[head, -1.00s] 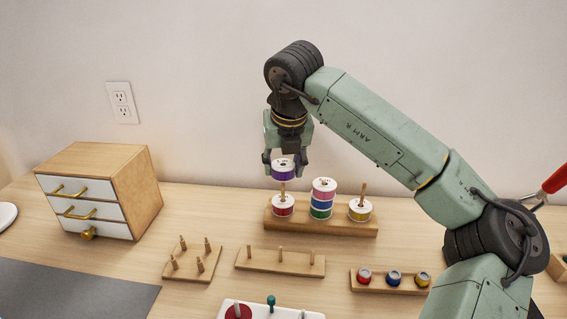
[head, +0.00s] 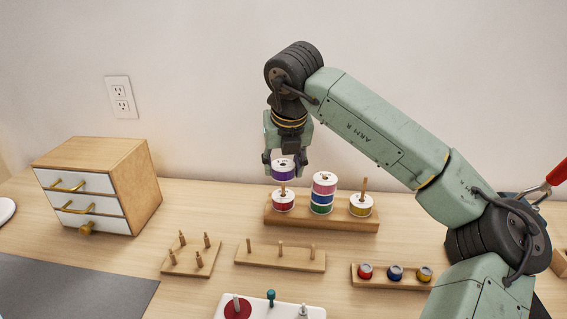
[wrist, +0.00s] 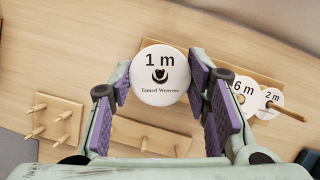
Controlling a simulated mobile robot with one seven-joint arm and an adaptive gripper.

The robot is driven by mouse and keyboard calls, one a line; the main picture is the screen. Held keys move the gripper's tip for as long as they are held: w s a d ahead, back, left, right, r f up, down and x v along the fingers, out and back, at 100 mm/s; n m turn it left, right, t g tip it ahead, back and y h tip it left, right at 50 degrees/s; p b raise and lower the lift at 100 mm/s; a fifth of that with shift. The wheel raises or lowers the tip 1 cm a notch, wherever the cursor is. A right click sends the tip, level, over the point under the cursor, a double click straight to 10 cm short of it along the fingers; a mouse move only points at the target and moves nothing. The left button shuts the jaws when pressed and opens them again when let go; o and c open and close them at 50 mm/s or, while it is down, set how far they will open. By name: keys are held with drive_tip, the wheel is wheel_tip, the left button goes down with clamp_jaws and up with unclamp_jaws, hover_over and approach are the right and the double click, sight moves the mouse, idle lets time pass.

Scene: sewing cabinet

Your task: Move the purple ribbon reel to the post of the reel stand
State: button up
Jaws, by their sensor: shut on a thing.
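The purple ribbon reel (head: 283,171) has a white top flange marked "1 m" in the wrist view (wrist: 160,95). My gripper (head: 284,164) is shut on it, one finger on each side, and holds it level. The reel stand (head: 320,224) is a long wooden base at the back of the table. A red reel (head: 283,203) sits low on its left post (head: 283,188). The purple reel is directly above that post in the head view, with a small gap above the red reel. Whether the post tip is inside its hole cannot be told.
The stand's middle holds a stack with a pink reel (head: 324,185) on top; its right post holds a yellow reel (head: 360,206). In front are empty pegged boards (head: 282,260) and a rack of small spools (head: 377,283). A drawer cabinet (head: 130,185) stands left.

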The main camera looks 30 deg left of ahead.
drive_tip(key=shift+f+b, duration=0.5)
drive_tip(key=shift+f, duration=0.2)
drive_tip(key=o, duration=1.1)
drive_tip(key=v, duration=1.2)
